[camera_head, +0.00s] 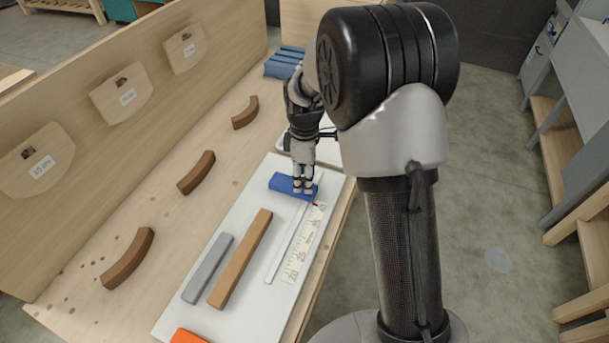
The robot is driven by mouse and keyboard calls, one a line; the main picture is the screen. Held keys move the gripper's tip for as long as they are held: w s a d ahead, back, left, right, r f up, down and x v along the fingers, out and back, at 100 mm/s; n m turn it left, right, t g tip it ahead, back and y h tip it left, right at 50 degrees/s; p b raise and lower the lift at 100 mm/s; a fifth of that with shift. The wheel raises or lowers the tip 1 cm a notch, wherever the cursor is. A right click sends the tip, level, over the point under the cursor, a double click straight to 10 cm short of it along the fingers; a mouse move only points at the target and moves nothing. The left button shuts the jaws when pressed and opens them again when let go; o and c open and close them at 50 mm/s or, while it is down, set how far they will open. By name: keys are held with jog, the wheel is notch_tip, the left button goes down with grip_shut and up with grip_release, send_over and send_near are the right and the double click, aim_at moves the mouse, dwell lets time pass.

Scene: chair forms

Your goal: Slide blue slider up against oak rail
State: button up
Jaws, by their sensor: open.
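The blue slider (284,183) lies at the far end of a white board (262,322), close to the zero end of a printed scale. The oak rail (241,258) is the long light-brown bar on the board, nearer than the slider and apart from it. My gripper (303,190) points down at the right part of the slider. Its fingers hide that part, and I cannot tell whether they touch it. The gripper is open.
A grey bar (208,268) lies left of the oak rail. An orange block (187,337) sits at the near edge. A scale strip (303,245) and a thin groove (287,243) run along the board's right side. Curved brown pieces (196,172) lie on the bench to the left.

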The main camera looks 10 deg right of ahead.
grip_shut()
dwell(0.4)
